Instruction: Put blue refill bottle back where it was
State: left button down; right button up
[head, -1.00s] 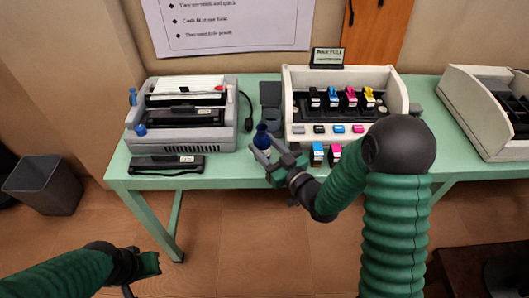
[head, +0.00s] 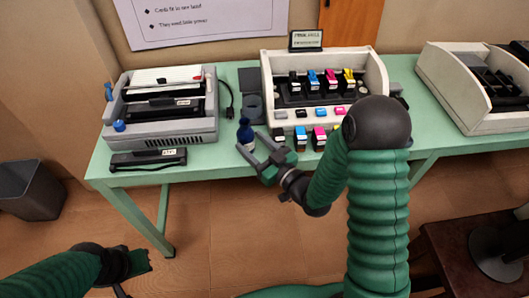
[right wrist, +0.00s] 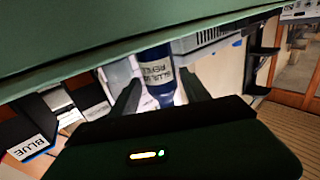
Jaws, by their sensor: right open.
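The blue refill bottle (head: 246,135) stands upright near the front edge of the green table, left of the white printer exhibit. In the right wrist view the bottle (right wrist: 157,75) shows its pale "BLUE REFILL" label. My right gripper (head: 254,143) is open at the bottle's front right, its fingertips close to it. In the right wrist view the bottle shows between the spread fingers, with gaps on both sides. Its base is partly hidden behind the gripper body. My left gripper (head: 145,261) is low at the left, away from the table; its jaws are unclear.
The white exhibit (head: 376,75) holds several ink cartridges, with more cartridges (head: 301,138) along its front. A grey printer (head: 160,112) and a black labelled bar (head: 148,158) lie to the left. A dark grey pad (head: 251,83) lies behind the bottle. Another white unit (head: 455,95) stands right.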

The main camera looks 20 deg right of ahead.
jog(key=v, duration=0.2)
jog(key=shift+s+d, duration=0.2)
jog(key=shift+s, duration=0.15)
jog(key=p+v, duration=0.6)
jog(key=v, duration=0.1)
jog(key=shift+c, duration=0.2)
dwell(0.4)
